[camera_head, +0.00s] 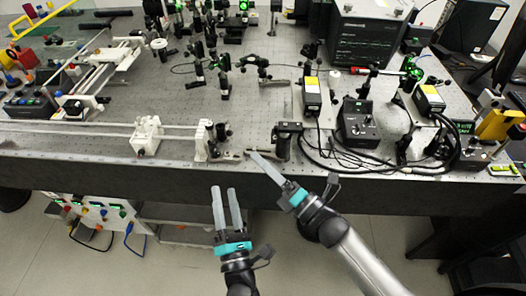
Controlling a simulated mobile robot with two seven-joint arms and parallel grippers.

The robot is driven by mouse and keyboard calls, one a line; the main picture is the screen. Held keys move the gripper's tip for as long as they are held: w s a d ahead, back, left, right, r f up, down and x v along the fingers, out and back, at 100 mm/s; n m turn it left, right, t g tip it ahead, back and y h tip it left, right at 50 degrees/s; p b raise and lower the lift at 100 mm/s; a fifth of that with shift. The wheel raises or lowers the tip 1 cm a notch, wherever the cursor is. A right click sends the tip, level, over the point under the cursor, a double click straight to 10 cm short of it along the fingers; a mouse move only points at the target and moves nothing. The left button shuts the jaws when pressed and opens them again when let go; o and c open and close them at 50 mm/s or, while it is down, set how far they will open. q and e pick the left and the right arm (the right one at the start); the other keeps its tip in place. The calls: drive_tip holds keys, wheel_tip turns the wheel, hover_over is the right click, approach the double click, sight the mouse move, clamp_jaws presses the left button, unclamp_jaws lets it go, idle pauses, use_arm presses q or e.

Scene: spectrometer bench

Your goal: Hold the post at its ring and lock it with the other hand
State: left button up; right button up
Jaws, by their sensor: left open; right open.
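A short dark post in a holder (282,146) stands near the bench's front edge; its ring is too small to make out, and I cannot tell for sure that it is the task's post. My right gripper (252,154) is open, seen nearly edge-on, with its fingertips at the bench edge just left of the holder's foot. I cannot tell whether it touches anything. My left gripper (226,190) is open and empty, its two fingers pointing up the picture in front of the bench's dark front side, apart from the post.
A small optic mount (205,140) stands left of the post, with a white block (147,136) on a rail further left. A black control box (358,122) and loose black cables (330,160) lie to the right. Several optics fill the bench (110,162) behind.

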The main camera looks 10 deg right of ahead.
sight(212, 127)
wheel_tip(212, 127, up, 5)
drive_tip(key=n+g+y, duration=0.2)
drive_tip(key=n+g, duration=0.2)
drive_tip(key=n, duration=1.1)
drive_tip(key=x, duration=1.5)
drive_tip(key=shift+s+a+r, duration=0.2)
drive_tip(key=shift+s+a, duration=0.05)
drive_tip(key=shift+a, duration=0.1)
clamp_jaws()
